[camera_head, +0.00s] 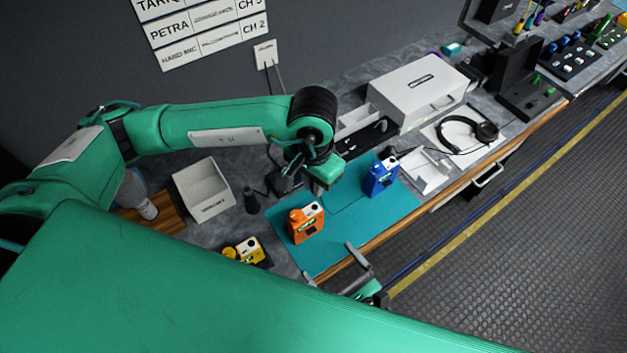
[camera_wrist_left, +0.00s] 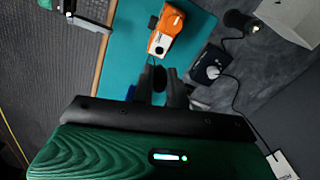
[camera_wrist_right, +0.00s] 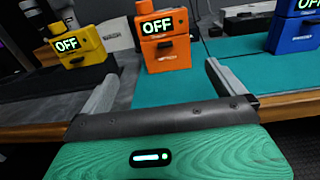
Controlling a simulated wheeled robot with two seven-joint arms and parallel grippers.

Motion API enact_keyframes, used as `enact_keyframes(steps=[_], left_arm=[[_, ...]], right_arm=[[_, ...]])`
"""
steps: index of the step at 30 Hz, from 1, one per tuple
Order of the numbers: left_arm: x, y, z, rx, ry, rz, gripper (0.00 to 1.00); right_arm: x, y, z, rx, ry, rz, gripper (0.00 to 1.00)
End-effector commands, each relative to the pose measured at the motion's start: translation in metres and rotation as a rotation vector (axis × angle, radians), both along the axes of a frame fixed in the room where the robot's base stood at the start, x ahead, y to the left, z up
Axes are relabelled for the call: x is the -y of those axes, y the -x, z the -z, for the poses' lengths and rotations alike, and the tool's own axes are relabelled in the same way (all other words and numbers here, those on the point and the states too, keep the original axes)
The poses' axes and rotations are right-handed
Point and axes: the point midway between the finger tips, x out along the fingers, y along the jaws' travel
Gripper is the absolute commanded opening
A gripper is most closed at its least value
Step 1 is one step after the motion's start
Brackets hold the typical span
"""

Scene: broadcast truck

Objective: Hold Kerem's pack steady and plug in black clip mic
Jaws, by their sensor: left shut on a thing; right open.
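An orange pack (camera_head: 306,223) stands upright on the teal mat, with a lit OFF display in the right wrist view (camera_wrist_right: 163,38). A blue pack (camera_head: 381,176) stands farther right on the mat. A yellow pack (camera_head: 248,250) sits on a dark base at left. I cannot read which is Kerem's. My left gripper (camera_wrist_left: 160,84) is shut on a small black thing (camera_wrist_left: 159,78), likely the black clip mic, above the mat beyond the orange pack; my wrist hides it in the head view. My right gripper (camera_head: 334,265) is open and empty at the front edge, facing the orange pack.
A small black box (camera_head: 285,181) with a cable and a dark cylinder (camera_head: 251,201) stand behind the mat. A white open bin (camera_head: 203,187) is at left. A white drawer case (camera_head: 418,91) and headphones (camera_head: 466,133) are at right. Bare mat lies between the orange and blue packs.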

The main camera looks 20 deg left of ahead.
Motion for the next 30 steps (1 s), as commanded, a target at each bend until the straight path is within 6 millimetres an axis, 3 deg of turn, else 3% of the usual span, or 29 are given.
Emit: enact_keyframes(steps=[8,30], left_arm=[[0.000,0.000,0.000,0.000,0.000,0.000,0.00],[0.000,0.000,0.000,0.000,0.000,0.000,0.00]], right_arm=[[-0.012,-0.019,-0.005,0.026,-0.003,0.024,1.00],[-0.090,-0.080,-0.004,0.023,-0.002,0.024,1.00]])
